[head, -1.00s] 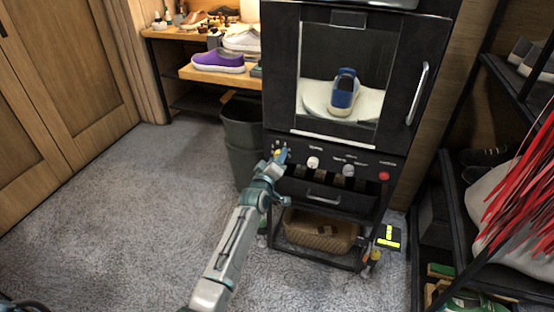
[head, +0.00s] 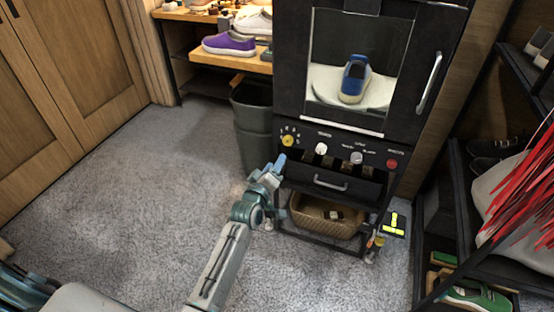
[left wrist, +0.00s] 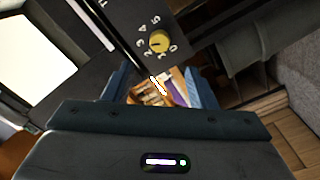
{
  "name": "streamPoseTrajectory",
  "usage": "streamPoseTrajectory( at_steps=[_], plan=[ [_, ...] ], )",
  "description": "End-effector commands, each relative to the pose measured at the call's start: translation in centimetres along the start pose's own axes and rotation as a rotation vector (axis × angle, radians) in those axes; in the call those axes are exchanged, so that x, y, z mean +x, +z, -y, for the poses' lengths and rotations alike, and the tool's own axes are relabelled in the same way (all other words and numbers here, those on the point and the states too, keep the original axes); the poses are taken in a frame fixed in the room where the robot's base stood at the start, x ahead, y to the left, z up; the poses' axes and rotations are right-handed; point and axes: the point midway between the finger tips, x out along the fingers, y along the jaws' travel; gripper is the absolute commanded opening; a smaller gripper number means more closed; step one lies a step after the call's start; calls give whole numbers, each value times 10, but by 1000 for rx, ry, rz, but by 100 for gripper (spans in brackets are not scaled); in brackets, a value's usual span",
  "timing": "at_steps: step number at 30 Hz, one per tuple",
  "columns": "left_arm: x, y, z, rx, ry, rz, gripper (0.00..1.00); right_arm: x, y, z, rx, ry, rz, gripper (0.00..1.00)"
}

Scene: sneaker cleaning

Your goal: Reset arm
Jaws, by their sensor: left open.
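My left gripper (head: 276,166) is in front of the black machine's lower left part, just below the yellow knob (head: 288,140). In the left wrist view the two blue fingers (left wrist: 158,88) stand apart with nothing held between them. The yellow knob also shows there (left wrist: 159,41), beyond the fingers and apart from them, on a dial with numbers. The black machine (head: 290,60) holds a blue shoe (head: 355,80) on a white round plate behind its window. My right gripper is not in view.
A dark bin (head: 252,125) stands left of the machine. A wicker basket (head: 325,217) sits on the shelf below it. A purple shoe (head: 229,43) lies on a wooden shelf at the back. A black rack (head: 455,215) with shoes stands at the right. The carpet (head: 120,190) at left is clear.

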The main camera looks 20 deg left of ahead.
Motion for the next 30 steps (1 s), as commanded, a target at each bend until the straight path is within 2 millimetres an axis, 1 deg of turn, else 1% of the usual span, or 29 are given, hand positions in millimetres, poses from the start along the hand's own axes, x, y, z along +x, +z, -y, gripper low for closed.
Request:
streamPoseTrajectory(
  at_steps=[14,16,17,18,20,23,24,26,27,29,30],
  plan=[
    [-1,0,0,1,-1,1,52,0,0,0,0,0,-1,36],
    [-2,4,5,11,-14,12,52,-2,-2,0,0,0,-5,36],
    [-4,7,10,20,-25,21,52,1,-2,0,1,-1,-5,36],
    [-8,13,19,37,-47,40,52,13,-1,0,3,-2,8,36],
    [-17,27,38,77,-93,83,52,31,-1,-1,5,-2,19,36],
    [-43,58,83,168,-195,187,52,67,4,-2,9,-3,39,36],
    [-59,72,104,211,-240,237,52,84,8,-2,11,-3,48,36],
    [-85,92,135,272,-304,317,52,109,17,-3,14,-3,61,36],
    [-104,104,154,314,-344,372,52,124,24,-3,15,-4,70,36],
    [-135,122,183,375,-401,457,52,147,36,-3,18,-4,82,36],
    [-159,133,202,415,-437,516,52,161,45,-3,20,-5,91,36]
  ],
)
